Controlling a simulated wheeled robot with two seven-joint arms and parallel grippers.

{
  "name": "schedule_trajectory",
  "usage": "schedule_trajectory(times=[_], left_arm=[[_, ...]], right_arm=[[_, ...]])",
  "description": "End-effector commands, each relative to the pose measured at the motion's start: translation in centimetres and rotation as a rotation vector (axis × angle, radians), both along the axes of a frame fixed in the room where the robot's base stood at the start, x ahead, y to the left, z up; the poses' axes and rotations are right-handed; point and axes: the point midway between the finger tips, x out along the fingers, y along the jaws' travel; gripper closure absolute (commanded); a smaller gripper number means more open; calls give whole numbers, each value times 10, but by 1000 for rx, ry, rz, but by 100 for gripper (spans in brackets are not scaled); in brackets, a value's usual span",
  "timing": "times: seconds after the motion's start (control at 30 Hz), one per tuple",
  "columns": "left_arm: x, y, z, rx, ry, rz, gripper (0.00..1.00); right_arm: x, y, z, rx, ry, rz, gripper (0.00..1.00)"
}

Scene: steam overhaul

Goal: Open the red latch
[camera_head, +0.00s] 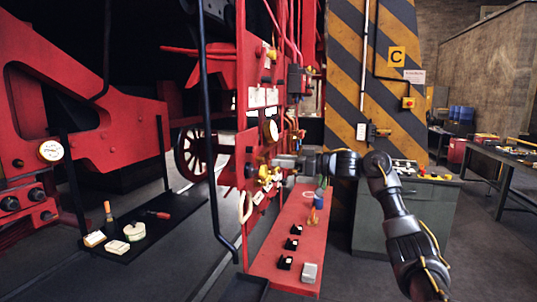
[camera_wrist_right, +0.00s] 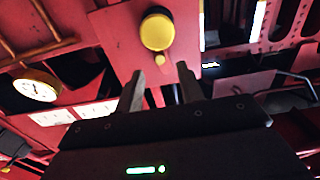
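My right gripper (camera_head: 274,161) reaches in from the right to the upright red panel (camera_head: 252,88). In the right wrist view its two fingers (camera_wrist_right: 160,72) stand apart with nothing between them. Just beyond the fingertips is a round yellow knob (camera_wrist_right: 157,32) with a smaller yellow piece under it, on a red plate (camera_wrist_right: 118,32). The fingers look apart from the knob. Yellow fittings (camera_head: 265,177) sit on the panel beside the gripper in the head view. I cannot tell which part is the red latch. My left gripper is not in view.
A white-faced gauge (camera_wrist_right: 36,87) is left of the fingers. A dark vertical pipe (camera_head: 207,130) stands left of the panel. A red bench (camera_head: 285,250) with several black fittings lies below. A grey cabinet (camera_head: 405,222) and striped pillar (camera_head: 345,80) are to the right.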

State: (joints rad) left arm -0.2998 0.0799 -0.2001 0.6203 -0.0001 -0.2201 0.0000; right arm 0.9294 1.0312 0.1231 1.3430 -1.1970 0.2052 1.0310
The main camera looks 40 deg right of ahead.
Motion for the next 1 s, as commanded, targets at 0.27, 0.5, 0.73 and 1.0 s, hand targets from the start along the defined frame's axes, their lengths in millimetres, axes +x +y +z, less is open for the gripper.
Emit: schedule_trajectory(times=[0.27,0.5,0.73,1.0], left_arm=[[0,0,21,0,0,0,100],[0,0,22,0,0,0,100],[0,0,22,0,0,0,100],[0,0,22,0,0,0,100]], right_arm=[[32,21,2,1,0,0,62],[38,24,0,-1,-1,-2,62],[38,24,0,-1,-1,-1,71],[37,24,0,-1,-1,-1,100]])
